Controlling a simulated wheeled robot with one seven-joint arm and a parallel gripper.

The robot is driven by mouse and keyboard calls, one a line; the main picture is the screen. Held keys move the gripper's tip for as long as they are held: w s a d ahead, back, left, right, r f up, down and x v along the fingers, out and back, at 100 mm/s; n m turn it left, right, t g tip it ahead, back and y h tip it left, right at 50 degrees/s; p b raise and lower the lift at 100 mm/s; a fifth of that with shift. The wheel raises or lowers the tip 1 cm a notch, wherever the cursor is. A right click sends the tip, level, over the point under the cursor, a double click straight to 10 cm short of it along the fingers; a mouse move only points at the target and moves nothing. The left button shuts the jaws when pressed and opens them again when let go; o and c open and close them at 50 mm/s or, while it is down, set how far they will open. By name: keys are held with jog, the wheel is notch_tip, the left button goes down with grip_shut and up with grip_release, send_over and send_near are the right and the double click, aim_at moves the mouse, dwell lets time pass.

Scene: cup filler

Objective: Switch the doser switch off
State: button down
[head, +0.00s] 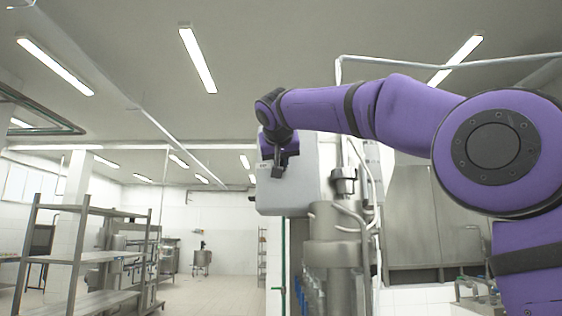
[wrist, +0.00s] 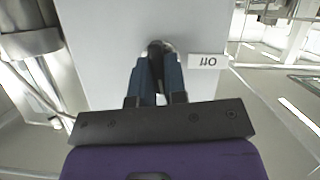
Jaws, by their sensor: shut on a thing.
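The doser switch is a small dark knob (wrist: 157,46) on the flat face of a light grey box (wrist: 105,70). A white label (wrist: 206,61) beside it, upside down in the wrist view, appears to read "Off". My gripper (wrist: 158,72) has its blue-grey fingers closed around the knob, hiding most of it and its pointing direction. In the head view the grey box (head: 305,185) hangs at the centre, with my gripper (head: 278,170) at its front face; the knob is hidden there.
A steel filler machine (head: 335,245) with pipes stands just right of and below the box. A metal shelf rack (head: 85,258) is at the left. A steel cabinet (head: 412,225) is at the right. The floor (head: 215,290) between rack and machine looks clear.

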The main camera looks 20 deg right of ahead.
jog(key=n+h, duration=0.2)
jog(key=n, duration=0.1)
jog(key=shift+a+f, duration=0.1)
jog(key=shift+a, duration=0.05)
jog(key=n+h, duration=0.2)
jog(key=shift+w+a+n, duration=0.1)
jog(key=shift+n, duration=0.3)
jog(key=shift+a+f+n+t+h, duration=0.15)
jog(key=shift+n+h, duration=0.3)
jog(key=shift+n, duration=0.6)
jog(key=shift+d+f+n+t+h, duration=0.1)
jog(key=shift+n+h, duration=0.3)
jog(key=shift+n, duration=0.6)
jog(key=shift+a+f+n+t+h, duration=0.15)
jog(key=shift+n+h, duration=0.3)
jog(key=shift+n, duration=0.6)
jog(key=shift+d+n, duration=0.1)
jog(key=shift+n, duration=0.2)
jog(key=c, duration=1.2)
grip_release()
jog(key=shift+o, duration=0.2)
jog(key=v, duration=1)
jog(key=shift+s+a, duration=0.25)
jog(key=shift+s, duration=0.05)
